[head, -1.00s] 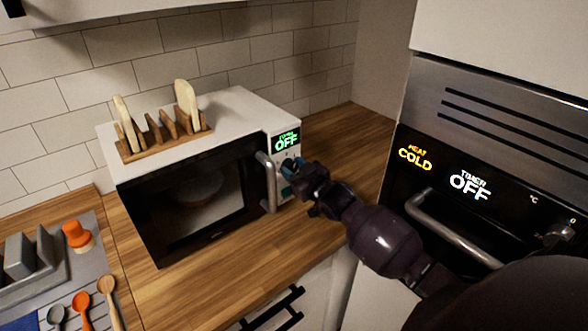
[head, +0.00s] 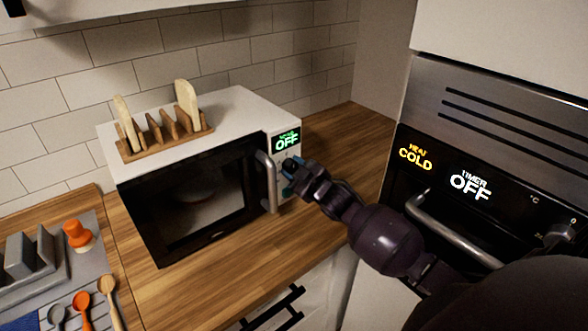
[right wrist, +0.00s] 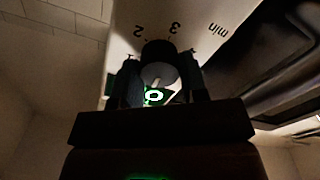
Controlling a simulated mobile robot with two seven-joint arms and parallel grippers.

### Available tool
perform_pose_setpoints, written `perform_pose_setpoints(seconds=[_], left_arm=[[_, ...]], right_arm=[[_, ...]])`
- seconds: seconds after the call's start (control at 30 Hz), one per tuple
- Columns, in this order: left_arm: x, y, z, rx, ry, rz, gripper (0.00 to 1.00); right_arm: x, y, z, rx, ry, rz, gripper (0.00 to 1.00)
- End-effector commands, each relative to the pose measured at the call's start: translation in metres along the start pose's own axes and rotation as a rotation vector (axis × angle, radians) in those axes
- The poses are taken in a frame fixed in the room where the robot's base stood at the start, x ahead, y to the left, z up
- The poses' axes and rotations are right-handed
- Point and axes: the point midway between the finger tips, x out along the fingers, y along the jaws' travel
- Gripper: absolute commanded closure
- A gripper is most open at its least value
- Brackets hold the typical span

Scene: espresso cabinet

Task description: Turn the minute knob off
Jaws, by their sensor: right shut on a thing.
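The white microwave (head: 235,112) stands on the wooden counter with its dark door shut. Its green display (head: 286,140) reads OFF. My right gripper (head: 291,168) is at the control panel just below the display. In the right wrist view the dark round minute knob (right wrist: 158,62) sits between the two fingers, which are shut on it. A "min" label, the digits 2 and 3 and a green-lit 0 show around the knob. In the head view the gripper hides most of the knob. My left gripper is not in view.
The microwave's door handle (head: 267,182) is close left of my gripper. A wooden rack (head: 166,143) stands on top of the microwave. The oven (head: 470,150) at right shows COLD and OFF, with its handle (head: 455,232) near my arm. Spoons (head: 82,309) lie at lower left.

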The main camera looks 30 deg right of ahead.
Motion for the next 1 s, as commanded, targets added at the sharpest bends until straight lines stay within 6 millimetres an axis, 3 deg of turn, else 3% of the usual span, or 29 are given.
perform_pose_setpoints(seconds=[0.17,0.2,0.37,0.73,1.0], left_arm=[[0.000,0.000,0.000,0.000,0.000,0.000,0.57],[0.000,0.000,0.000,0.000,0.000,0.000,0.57],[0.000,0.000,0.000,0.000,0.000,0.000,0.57],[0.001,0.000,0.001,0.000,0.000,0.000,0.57],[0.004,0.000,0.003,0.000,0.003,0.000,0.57]], right_arm=[[0.000,0.000,-0.001,-0.001,0.003,0.001,0.84],[0.000,0.000,-0.001,-0.001,0.003,0.001,0.59],[0.000,0.000,-0.001,0.000,0.002,0.000,0.35],[-0.005,0.000,0.000,0.000,0.001,0.000,0.35],[-0.043,-0.001,0.002,0.000,0.000,0.000,0.35]])
